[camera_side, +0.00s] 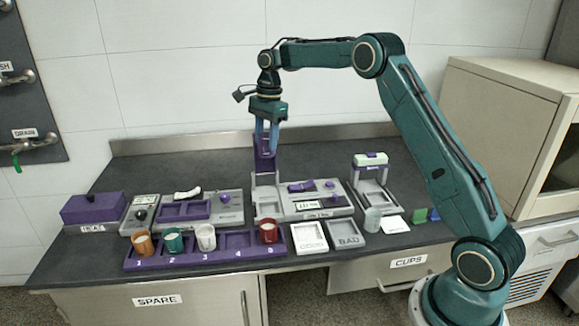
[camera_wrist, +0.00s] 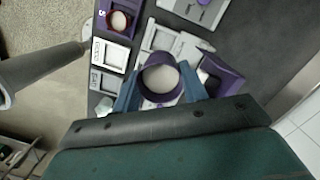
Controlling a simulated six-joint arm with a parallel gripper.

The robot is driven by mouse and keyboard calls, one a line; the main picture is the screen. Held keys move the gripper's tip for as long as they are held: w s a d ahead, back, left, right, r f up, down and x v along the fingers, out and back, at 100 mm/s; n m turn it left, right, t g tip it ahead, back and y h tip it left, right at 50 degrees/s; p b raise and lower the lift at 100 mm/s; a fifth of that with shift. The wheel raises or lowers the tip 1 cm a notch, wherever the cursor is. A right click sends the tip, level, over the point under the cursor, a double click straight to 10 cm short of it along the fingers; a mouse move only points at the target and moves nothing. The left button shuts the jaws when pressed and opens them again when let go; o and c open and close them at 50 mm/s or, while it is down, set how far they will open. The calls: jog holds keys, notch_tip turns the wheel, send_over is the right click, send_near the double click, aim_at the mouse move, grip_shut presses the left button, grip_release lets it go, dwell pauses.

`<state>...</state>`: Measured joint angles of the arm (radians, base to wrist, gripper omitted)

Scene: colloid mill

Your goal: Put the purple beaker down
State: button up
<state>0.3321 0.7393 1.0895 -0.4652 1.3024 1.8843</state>
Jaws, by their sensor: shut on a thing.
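My gripper (camera_side: 267,146) is shut on the purple beaker (camera_wrist: 160,80). In the wrist view, the blue fingers hold the beaker from both sides and I look down on its round purple rim and pale inside. In the side view, the purple beaker (camera_side: 265,143) shows between the fingers, above the left part of the grey mill unit (camera_side: 300,207). A purple part lies close behind and below it, so their border is hard to tell. I cannot tell whether the beaker touches anything underneath.
A purple rack (camera_side: 190,258) at the front holds orange (camera_side: 143,243), green (camera_side: 174,240), white (camera_side: 206,238) and red (camera_side: 268,231) cups; slot 4 is empty. GOOD (camera_side: 309,239) and BAD (camera_side: 344,234) trays are empty. A clear cup (camera_side: 372,220) stands right of them.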

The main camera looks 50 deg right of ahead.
jog(key=shift+s, duration=0.15)
dwell(0.4)
jog(key=shift+s+r, duration=0.15)
jog(key=shift+s, duration=0.4)
jog(key=s+a, duration=0.2)
jog(key=s, duration=1.2)
jog(key=shift+s+f, duration=0.1)
jog(key=shift+f, duration=0.15)
notch_tip(320, 180, down, 20)
jog(key=shift+r, duration=0.1)
dwell(0.5)
jog(key=o, duration=1.1)
